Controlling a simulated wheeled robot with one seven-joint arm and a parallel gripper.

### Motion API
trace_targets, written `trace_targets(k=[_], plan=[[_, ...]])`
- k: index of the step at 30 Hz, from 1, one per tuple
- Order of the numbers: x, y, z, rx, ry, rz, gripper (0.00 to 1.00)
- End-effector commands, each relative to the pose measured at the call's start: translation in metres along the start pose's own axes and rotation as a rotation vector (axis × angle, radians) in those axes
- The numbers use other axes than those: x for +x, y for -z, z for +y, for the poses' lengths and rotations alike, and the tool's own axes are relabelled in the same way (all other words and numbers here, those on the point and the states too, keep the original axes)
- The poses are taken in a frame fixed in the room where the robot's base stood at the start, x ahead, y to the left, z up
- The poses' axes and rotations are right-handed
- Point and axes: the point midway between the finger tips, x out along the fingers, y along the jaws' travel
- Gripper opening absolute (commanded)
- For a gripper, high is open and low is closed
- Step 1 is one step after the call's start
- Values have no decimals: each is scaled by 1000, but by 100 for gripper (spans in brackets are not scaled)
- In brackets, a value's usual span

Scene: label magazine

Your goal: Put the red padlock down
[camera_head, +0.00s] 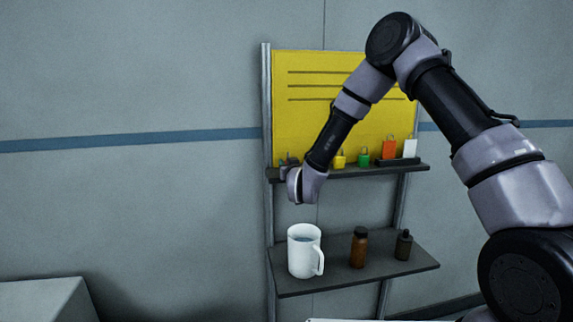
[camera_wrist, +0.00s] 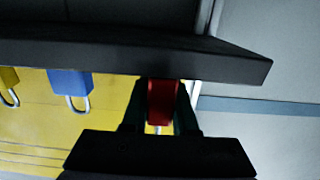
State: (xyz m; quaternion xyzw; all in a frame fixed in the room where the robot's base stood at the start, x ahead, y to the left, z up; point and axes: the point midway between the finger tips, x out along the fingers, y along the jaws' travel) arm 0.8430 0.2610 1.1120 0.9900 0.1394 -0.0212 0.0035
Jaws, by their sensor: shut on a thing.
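The red padlock (camera_wrist: 162,103) is between the two fingers of my gripper (camera_wrist: 161,88) in the wrist view, which looks upside down. The fingers are shut on its body, and part of its pale shackle shows. Its body meets the dark upper shelf (camera_wrist: 120,58) in that picture; I cannot tell whether it rests on it or is held just above. In the head view my gripper (camera_head: 290,168) is at the left end of the upper shelf (camera_head: 330,174), and the red padlock cannot be made out clearly there.
A blue padlock (camera_wrist: 71,83) and a yellow padlock (camera_head: 340,160) stand along the shelf, with a green padlock (camera_head: 363,159) further right. The lower shelf holds a mug (camera_head: 303,252) and bottles (camera_head: 359,248). A yellow board (camera_head: 300,120) is behind.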

Motion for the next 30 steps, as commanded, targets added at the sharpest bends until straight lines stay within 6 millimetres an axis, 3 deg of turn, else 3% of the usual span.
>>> trace_targets(k=[9, 10, 12, 23, 30], plan=[[0, -2, 0, -1, 1, 1, 0], [0, -2, 0, -1, 0, 1, 38], [0, -2, 0, -1, 0, 1, 57], [-1, 1, 0, -1, 1, 1, 57], [-40, 1, -1, -3, 3, 0, 57]])
